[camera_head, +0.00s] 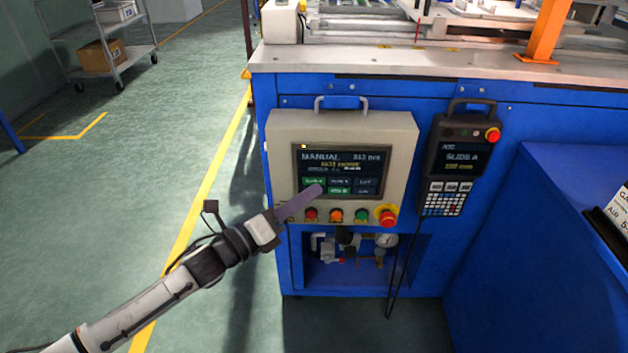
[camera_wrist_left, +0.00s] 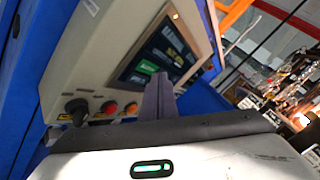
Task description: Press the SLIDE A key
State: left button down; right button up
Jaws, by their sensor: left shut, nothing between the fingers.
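The grey control panel (camera_head: 400,135) carries a dark touchscreen (camera_head: 342,158) headed MANUAL, with two rows of small keys. An upper-left green key (camera_head: 314,181) has a blurred label that may read SLIDE A. Another green key (camera_head: 340,190) is in the lower row. My left gripper (camera_head: 317,191) is shut and empty. Its fingertips overlap the screen's lower-left part, just below the upper-left key; I cannot tell whether they touch. In the left wrist view the fingers (camera_wrist_left: 158,97) rise in front of the screen (camera_wrist_left: 160,50), with a green key visible.
Below the screen are red (camera_head: 311,214), orange (camera_head: 336,215) and green (camera_head: 362,215) buttons and a red emergency stop (camera_head: 387,216). A hanging pendant (camera_head: 462,155) at right displays SLIDE A. An open recess with a gauge (camera_head: 386,240) lies below.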

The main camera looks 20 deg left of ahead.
pick_arm(q)
jog(key=shift+w, duration=0.15)
dwell(0.7)
jog(key=shift+w+a, duration=0.1)
jog(key=shift+w, duration=0.2)
jog(key=shift+w+a, duration=0.1)
jog(key=shift+w, duration=0.2)
dwell(0.6)
jog(key=shift+s, duration=0.1)
jog(key=shift+s+d, duration=0.2)
jog(key=shift+s, duration=0.45)
jog(key=s+p, duration=0.1)
jog(key=s, duration=0.1)
jog(key=s+d, duration=0.1)
jog(key=s, duration=0.1)
jog(key=shift+s+d+p, duration=0.2)
jog(key=shift+s+p, duration=0.15)
jog(key=shift+s, duration=0.05)
